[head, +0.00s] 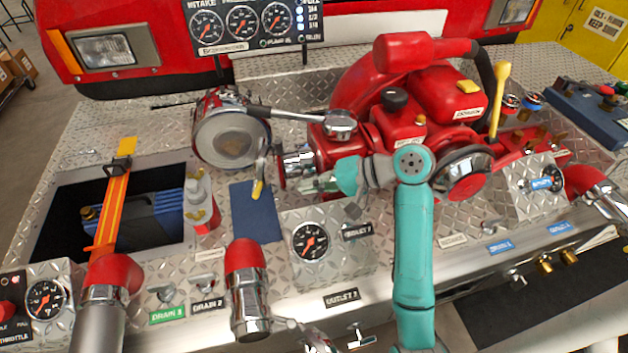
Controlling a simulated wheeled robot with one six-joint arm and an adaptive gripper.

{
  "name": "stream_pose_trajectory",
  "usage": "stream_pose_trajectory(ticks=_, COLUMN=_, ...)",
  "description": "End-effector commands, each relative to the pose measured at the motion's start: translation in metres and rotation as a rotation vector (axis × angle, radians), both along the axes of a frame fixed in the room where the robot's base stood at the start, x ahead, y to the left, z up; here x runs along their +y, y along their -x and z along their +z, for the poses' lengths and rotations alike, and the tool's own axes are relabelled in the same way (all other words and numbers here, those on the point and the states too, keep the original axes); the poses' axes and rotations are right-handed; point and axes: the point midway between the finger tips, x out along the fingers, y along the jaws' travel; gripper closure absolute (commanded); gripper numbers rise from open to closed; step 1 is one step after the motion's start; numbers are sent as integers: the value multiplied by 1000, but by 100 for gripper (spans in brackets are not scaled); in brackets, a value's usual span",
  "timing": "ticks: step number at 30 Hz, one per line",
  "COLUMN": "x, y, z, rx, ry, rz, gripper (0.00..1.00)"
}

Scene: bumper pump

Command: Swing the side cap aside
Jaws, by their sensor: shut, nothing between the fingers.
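A large round chrome cap (232,138) shows at the left of the red pump (375,105), its flat grey face toward me. A chrome arm with a dark sleeve (290,115) runs from it to a round chrome pivot (341,125) on the pump. A short chrome side port (296,164) sticks out of the pump, below and right of the cap. My gripper (305,186) points left beside this port, shut and empty, apart from the cap in the picture. Whether the gripper touches the port cannot be told.
A yellow-handled lever (259,185) hangs left of my gripper above a blue mat (255,212). A gauge (311,241) sits on a raised block below. At left, an orange strap (112,200) crosses an open bin. Diamond plate behind the cap is mostly clear.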

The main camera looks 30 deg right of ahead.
Motion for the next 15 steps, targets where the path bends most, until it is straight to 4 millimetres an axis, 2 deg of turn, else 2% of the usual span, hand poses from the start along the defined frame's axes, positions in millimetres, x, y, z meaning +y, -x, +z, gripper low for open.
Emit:
stream_pose_trajectory(ticks=1, x=9, y=-5, z=-5, rx=2, ry=-1, rz=6, gripper=100)
stream_pose_trajectory(ticks=9, x=41, y=-35, z=-28, rx=1, ry=0, rz=4, gripper=100)
stream_pose_trajectory(ticks=15, x=60, y=-53, z=-33, rx=-1, ry=1, rz=3, gripper=100)
